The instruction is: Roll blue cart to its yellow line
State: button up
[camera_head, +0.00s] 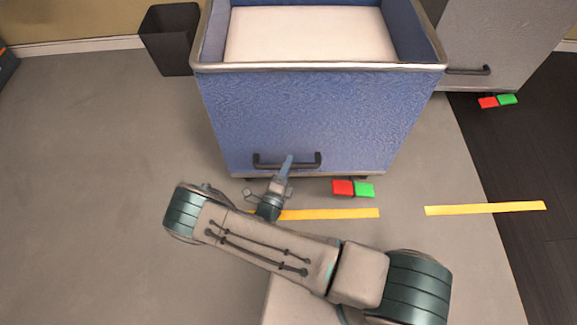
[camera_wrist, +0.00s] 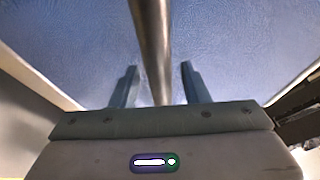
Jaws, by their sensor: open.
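The blue cart (camera_head: 310,120) stands upright, with a white inside and an open top. Its dark bar handle (camera_head: 305,160) is low on the front face, with a red pedal (camera_head: 343,187) and a green pedal (camera_head: 364,190) below. A yellow line (camera_head: 335,214) lies on the floor just in front of the cart, partly hidden by my arm. My gripper (camera_head: 287,165) is at the handle. In the wrist view the handle bar (camera_wrist: 151,35) runs between the two fingers of my open gripper (camera_wrist: 158,68), with gaps on both sides.
A grey cart (camera_head: 505,45) with its own handle and red and green pedals stands at the right. A second yellow line (camera_head: 485,208) lies in front of it. A black bin (camera_head: 170,40) stands by the back wall. The floor at left is clear.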

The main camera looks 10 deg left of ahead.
jog(key=shift+w, duration=0.2)
jog(key=shift+c, duration=0.2)
grip_shut()
jog(key=s+d+p, duration=0.1)
jog(key=s+d, duration=0.1)
jog(key=s, duration=0.7)
jog(key=shift+s+d+p, duration=0.2)
jog(key=shift+s+p, duration=0.1)
jog(key=shift+s, duration=0.05)
jog(key=shift+o, duration=0.2)
grip_release()
